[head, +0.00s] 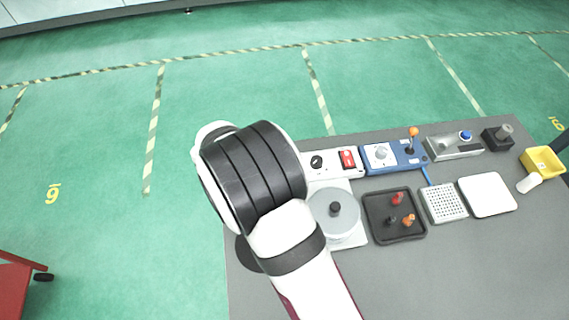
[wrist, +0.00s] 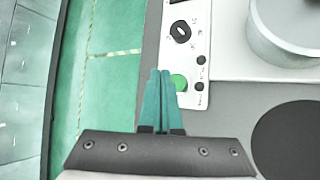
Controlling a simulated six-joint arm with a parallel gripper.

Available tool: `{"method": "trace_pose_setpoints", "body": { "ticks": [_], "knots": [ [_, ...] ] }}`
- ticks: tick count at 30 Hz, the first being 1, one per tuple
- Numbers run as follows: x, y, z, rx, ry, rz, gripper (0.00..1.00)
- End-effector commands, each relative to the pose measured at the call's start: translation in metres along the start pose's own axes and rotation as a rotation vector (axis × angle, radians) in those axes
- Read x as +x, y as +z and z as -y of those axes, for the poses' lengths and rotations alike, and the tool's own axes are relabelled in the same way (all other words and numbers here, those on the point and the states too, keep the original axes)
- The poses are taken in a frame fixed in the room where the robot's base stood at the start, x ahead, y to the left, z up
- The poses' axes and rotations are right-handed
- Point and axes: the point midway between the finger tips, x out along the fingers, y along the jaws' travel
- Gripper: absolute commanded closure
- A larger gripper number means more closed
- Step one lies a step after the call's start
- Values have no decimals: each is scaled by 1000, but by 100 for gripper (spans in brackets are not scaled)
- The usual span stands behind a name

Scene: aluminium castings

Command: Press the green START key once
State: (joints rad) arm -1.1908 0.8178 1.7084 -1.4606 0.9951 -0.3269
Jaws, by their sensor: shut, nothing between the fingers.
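In the head view part of the white panel (head: 327,173) shows beside my arm, which hides the green key and my gripper.
A black knob (wrist: 181,31) sits above the key on the panel. A grey round pot (head: 335,212) stands beside the panel. The front of the grey table (head: 450,280) is clear.

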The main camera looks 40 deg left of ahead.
Motion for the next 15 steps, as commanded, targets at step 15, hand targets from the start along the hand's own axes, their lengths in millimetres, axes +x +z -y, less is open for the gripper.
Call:
{"method": "trace_pose_setpoints", "body": {
  "ticks": [15],
  "knots": [
    [12,-9,9,1,0,0,100]
  ]
}}
